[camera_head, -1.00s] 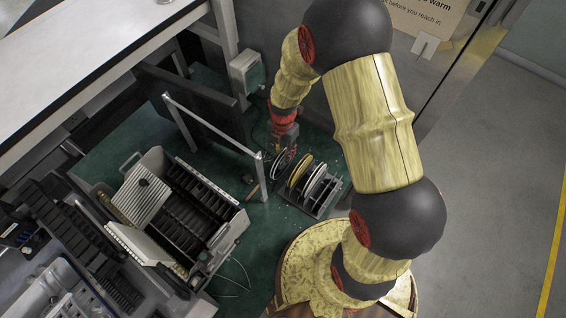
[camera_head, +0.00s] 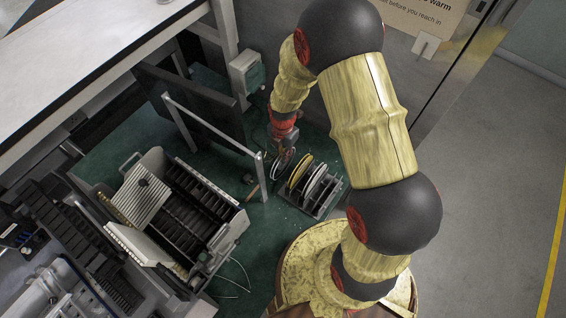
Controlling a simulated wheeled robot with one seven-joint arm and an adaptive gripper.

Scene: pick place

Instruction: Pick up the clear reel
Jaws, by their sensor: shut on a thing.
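The clear reel (camera_head: 284,163) is a thin disc with a dark rim, at the left end of a small reel rack (camera_head: 318,212). My gripper (camera_head: 283,150) is above it, pointing down, and is shut on the reel's upper part. The reel stands on edge and appears slightly apart from the rack's other reels. I cannot tell whether its lower edge clears the rack. A yellow reel (camera_head: 300,171) and a white reel (camera_head: 315,182) stand upright in the rack to the right.
A metal rail frame (camera_head: 212,126) stands close left of my gripper. A grey slotted case (camera_head: 240,222) with an open lid is at the lower left. A dark panel (camera_head: 190,100) and a wall box (camera_head: 246,72) are behind. Green bench shows between them.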

